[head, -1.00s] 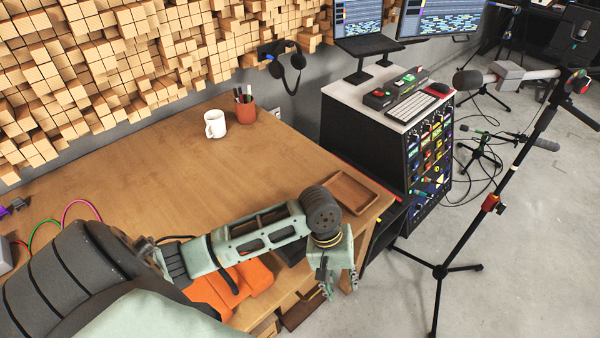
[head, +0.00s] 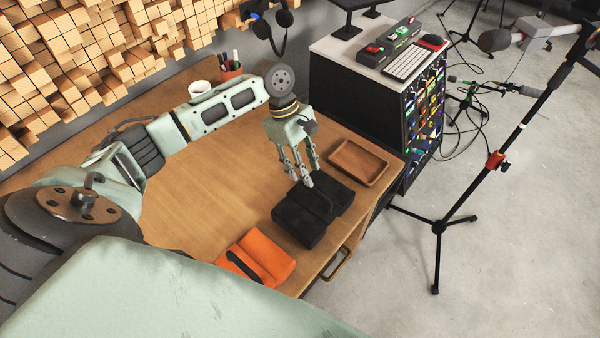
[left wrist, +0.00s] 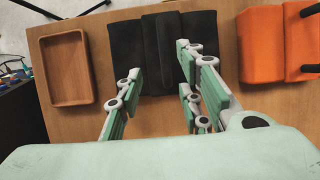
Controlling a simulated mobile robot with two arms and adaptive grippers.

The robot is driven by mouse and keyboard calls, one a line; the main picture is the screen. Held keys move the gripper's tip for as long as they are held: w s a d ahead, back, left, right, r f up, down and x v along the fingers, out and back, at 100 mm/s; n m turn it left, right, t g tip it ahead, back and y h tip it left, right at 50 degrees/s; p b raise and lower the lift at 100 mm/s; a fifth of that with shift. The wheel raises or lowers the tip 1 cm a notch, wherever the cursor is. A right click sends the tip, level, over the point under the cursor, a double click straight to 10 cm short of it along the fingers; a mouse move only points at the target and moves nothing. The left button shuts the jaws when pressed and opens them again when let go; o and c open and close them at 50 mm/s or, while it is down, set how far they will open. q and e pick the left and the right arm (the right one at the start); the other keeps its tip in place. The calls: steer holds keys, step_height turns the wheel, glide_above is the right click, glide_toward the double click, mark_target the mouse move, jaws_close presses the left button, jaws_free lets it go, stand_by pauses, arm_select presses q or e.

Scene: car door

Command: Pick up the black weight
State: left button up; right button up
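The black weight (head: 312,212) lies on the wooden table near its front right edge. It has two padded halves and a strap across the middle; it also shows in the left wrist view (left wrist: 126,42). My left gripper (head: 300,180) points down at the weight, its fingertips close over the strap area. In the left wrist view the gripper (left wrist: 160,65) has its fingers apart, on either side of the strap, with nothing held. Whether the fingers touch the weight I cannot tell. My right gripper is not in view.
An orange weight (head: 262,254) lies nearer me. An empty wooden tray (head: 358,162) lies to the right of the black weight. A white mug (head: 201,90) and a pen cup (head: 231,72) stand at the back. A microphone stand (head: 440,225) is on the floor at the right.

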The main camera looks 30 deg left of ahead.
mark_target(315, 190)
arm_select(q)
steer(key=d+f, duration=0.1)
steer(key=d+f+p, duration=0.1)
steer(key=f, duration=0.1)
steer(key=shift+s+d, duration=0.2)
steer(key=shift+s, duration=0.15)
steer(key=x, duration=0.2)
steer(key=p+x, duration=0.1)
steer(key=shift+s+f, duration=0.15)
steer(key=shift+s, duration=0.1)
steer(key=shift+d+f, duration=0.15)
steer(key=shift+f, duration=0.1)
steer(key=c, duration=0.8)
jaws_close()
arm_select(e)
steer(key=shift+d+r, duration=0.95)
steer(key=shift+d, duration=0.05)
